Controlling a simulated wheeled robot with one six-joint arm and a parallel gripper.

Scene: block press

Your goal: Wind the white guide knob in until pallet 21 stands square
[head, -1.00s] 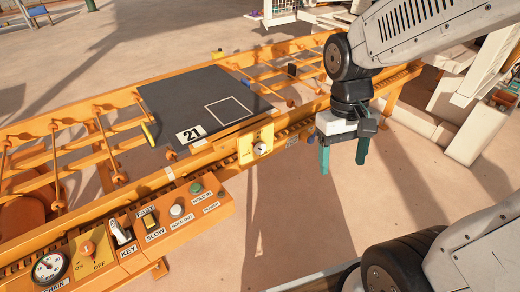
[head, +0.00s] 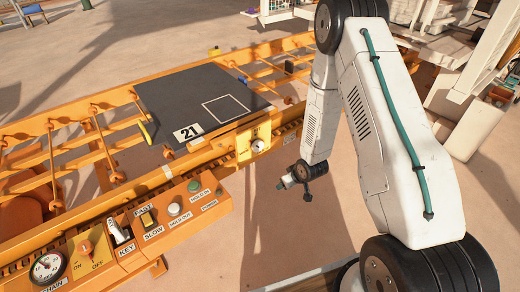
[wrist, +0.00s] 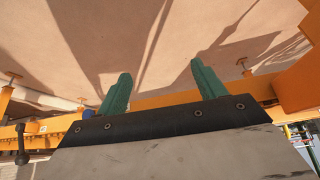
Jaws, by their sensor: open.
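Pallet 21 (head: 175,95) is a dark flat plate with a white square outline and a "21" label, lying across the orange conveyor rails in the head view. The knob is not visible there.
An orange control box (head: 150,228) with a key switch, a lever and buttons hangs on the near side, left of the knob. A pressure-style dial (head: 47,267) is at its left end. Open floor (head: 290,235) lies in front of the rail.

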